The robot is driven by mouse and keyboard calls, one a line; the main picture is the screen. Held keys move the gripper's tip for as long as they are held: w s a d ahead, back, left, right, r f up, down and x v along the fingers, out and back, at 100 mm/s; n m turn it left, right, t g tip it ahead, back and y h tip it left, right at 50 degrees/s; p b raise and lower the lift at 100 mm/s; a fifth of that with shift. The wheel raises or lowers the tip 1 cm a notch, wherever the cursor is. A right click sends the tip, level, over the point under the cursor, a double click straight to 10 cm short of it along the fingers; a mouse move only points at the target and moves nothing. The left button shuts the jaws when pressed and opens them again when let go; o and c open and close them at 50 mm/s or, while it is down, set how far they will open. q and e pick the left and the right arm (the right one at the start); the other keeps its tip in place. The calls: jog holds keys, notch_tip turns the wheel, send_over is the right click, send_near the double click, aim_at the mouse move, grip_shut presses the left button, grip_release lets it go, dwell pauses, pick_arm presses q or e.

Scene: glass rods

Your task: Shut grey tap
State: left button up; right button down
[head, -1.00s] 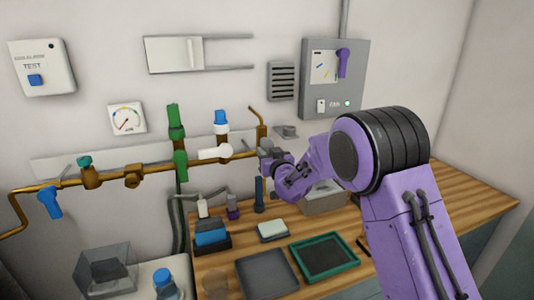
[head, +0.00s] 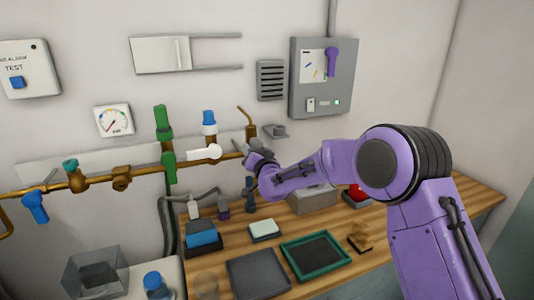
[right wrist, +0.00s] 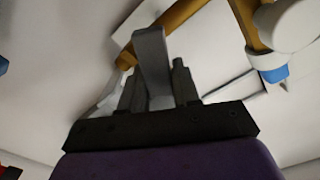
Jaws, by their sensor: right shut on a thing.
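The grey tap's lever (right wrist: 151,58) stands between the two fingers of my right gripper (right wrist: 156,80) in the right wrist view, with the brass pipe (right wrist: 180,18) just beyond it. In the head view my right gripper (head: 257,160) is at the right end of the brass pipe (head: 225,156), shut on the grey tap. The gripper hides most of the tap there, so the lever's exact angle is hard to tell. My left gripper is not in view.
A white tap (head: 205,152) sits just left of my right gripper, with green taps (head: 164,122) and a blue-topped tap (head: 209,122) nearby. A grey box (head: 335,85) hangs at upper right. Trays (head: 258,275) and small items occupy the wooden bench below.

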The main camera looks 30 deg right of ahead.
jog(key=m, duration=0.3)
jog(key=shift+a+r+m+b, duration=0.2)
jog(key=shift+a+m+b, duration=0.1)
jog(key=shift+a+m, duration=0.1)
jog(key=m, duration=0.2)
jog(key=shift+a+r+m+b, duration=0.1)
jog(key=shift+r+m+b, duration=0.2)
jog(key=shift+b, duration=0.1)
jog(key=shift+a+r+m+b, duration=0.1)
jog(key=shift+r+m+b, duration=0.2)
jog(key=shift+m, duration=0.65)
jog(key=shift+a+r+m+b, duration=0.15)
jog(key=shift+m+b, duration=0.25)
jog(key=shift+m, duration=0.5)
jog(key=shift+d+r+m+b, duration=0.1)
jog(key=shift+r+m+b, duration=0.2)
jog(key=shift+m, duration=0.65)
jog(key=c, duration=0.9)
grip_release()
jog(key=shift+w, duration=0.1)
jog(key=shift+s+a+f, duration=0.1)
jog(key=shift+s, duration=0.25)
jog(key=s+b, duration=0.2)
jog(key=s, duration=0.8)
jog(key=shift+a+b, duration=0.35)
jog(key=shift+b, duration=0.05)
